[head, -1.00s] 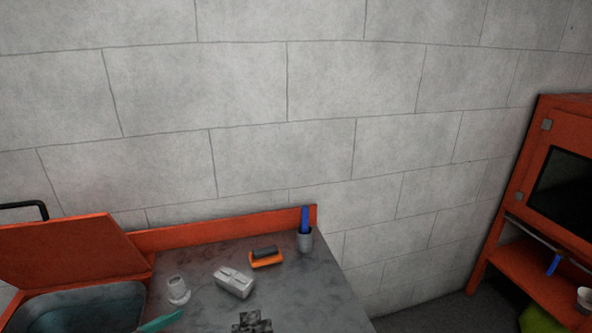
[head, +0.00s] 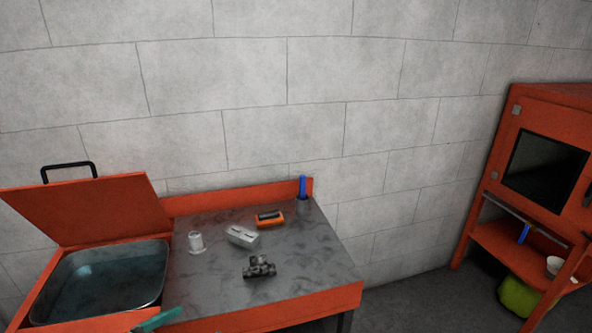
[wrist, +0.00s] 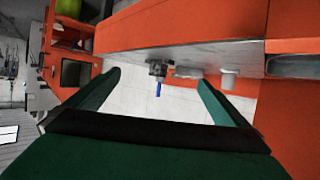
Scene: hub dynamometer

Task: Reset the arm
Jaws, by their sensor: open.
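My gripper (wrist: 159,80) shows in the wrist view with its two green fingers spread wide and nothing between them but the view of the bench and wall beyond. In the head view only a teal tip of my gripper (head: 156,320) shows at the bottom edge, in front of the orange bench and near the basin's front right corner. The rest of my arm is hidden there. The wrist picture appears upside down, with the bench (wrist: 135,27) along its top.
The grey bench top (head: 215,285) holds a dark fitting (head: 259,267), a grey block (head: 241,236), an orange-and-black brush (head: 269,219), a clear cup-like piece (head: 196,242) and a blue-handled tool in a cup (head: 302,189). A basin (head: 105,280) with raised orange lid (head: 95,210) is left; an orange cabinet (head: 490,190) is right.

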